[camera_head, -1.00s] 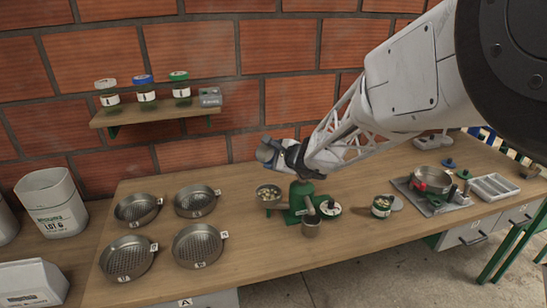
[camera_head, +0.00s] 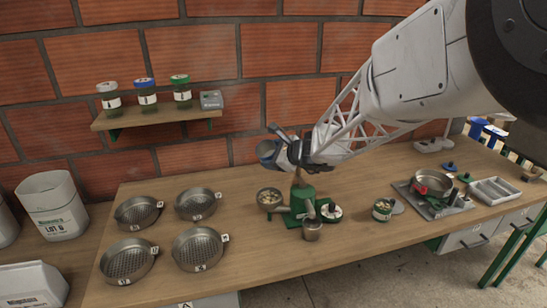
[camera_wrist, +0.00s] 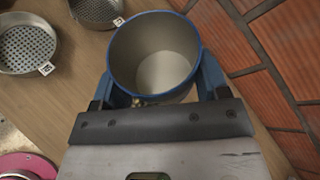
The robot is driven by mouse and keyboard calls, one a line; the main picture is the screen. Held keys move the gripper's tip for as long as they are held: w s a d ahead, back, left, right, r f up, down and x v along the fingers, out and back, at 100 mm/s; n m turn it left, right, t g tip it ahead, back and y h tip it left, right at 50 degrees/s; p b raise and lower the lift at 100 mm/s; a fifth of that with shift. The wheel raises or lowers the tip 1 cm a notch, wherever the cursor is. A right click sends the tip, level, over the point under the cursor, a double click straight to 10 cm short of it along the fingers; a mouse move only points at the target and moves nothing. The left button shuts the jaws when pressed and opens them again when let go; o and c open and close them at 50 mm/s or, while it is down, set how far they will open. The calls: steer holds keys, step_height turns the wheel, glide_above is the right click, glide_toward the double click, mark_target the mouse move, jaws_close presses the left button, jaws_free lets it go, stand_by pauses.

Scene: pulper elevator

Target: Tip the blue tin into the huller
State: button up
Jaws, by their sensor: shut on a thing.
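My gripper (camera_head: 282,152) is shut on the blue tin (camera_head: 266,151), above and just behind the huller. In the wrist view the blue-rimmed tin (camera_wrist: 152,55) sits between the two fingers, its mouth facing the camera. Its inside looks bare, with a pale bottom; a few small pale bits show by the near rim. The green huller (camera_head: 300,203) stands on the bench.
Several perforated round trays (camera_head: 128,262) lie on the bench at left. A jar (camera_head: 382,210) stands right of the huller. A scale with a metal pan (camera_head: 432,182) is farther right. The wall shelf (camera_head: 155,117) holds jars and a small box. The brick wall is close behind the gripper.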

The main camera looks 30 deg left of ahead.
steer(key=shift+s+r+m+g, duration=0.2)
steer(key=shift+r+m+g, duration=0.25)
steer(key=shift+r+m, duration=0.1)
steer(key=shift+s+r+m+g, duration=0.2)
steer(key=shift+r+m+g, duration=0.25)
steer(key=shift+r+m, duration=0.1)
steer(key=shift+m+g, duration=0.9)
steer(key=shift+s+a+r, duration=0.1)
steer(key=shift+s+r, duration=0.1)
steer(key=shift+r, duration=1)
steer(key=shift+s+r, duration=0.2)
steer(key=shift+r, duration=1)
